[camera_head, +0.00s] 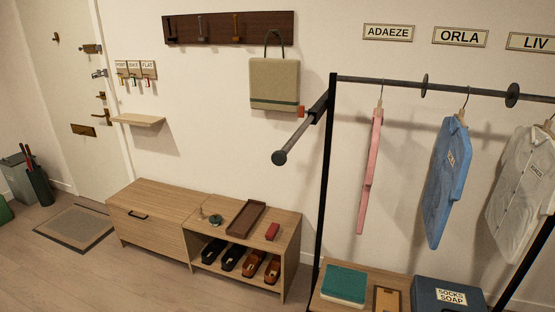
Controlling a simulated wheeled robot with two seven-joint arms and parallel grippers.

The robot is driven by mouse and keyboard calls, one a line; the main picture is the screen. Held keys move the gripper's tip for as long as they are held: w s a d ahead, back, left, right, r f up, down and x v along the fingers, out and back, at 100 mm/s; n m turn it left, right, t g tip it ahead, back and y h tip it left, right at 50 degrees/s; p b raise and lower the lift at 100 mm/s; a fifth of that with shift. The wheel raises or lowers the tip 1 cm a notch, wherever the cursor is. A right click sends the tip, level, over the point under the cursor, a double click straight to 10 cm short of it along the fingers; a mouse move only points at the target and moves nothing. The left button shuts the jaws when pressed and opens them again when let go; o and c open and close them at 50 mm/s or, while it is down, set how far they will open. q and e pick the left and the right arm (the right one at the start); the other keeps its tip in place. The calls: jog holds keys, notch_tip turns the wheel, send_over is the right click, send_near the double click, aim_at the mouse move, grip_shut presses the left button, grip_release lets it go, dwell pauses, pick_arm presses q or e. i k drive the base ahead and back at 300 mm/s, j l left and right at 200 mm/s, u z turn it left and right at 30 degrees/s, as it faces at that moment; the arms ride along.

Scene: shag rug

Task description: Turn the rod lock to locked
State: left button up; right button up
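A black clothes rack (329,190) stands at the right with a long grey top rail (390,82). A shorter grey side rod (301,136) slants from the rack's corner toward me and ends in a round dark cap (280,157). A dark collar sits on this rod near the rack post, with a small orange-red tab (300,112) sticking out to its left. This tab looks like the rod lock, but I cannot read its setting. Neither of my grippers is in view.
A pink garment (370,172), a blue shirt (448,180) and a grey shirt (517,178) hang from the rail. A beige bag (274,84) hangs behind the side rod. A low wooden bench (157,200) stands along the wall. The floor in front is clear.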

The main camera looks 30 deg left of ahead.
aim_at(301, 114)
jog(key=k+j+u, duration=0.25)
jog(key=k+j, duration=0.2)
jog(key=k+j+u, duration=0.2)
jog(key=k+j, duration=0.15)
jog(key=j, duration=0.25)
jog(key=j+z, duration=0.25)
jog(key=j, duration=0.7)
jog(key=k+j+z, duration=0.1)
jog(key=j+z, duration=0.15)
jog(key=j, duration=0.7)
jog(key=i+j+z, duration=0.1)
jog(key=i+j, duration=0.3)
jog(key=i+j+z, duration=0.15)
jog(key=i+j, duration=0.25)
jog(key=j, duration=0.15)
jog(key=i+j+z, duration=0.1)
jog(key=i+j, duration=0.25)
jog(key=j, duration=0.2)
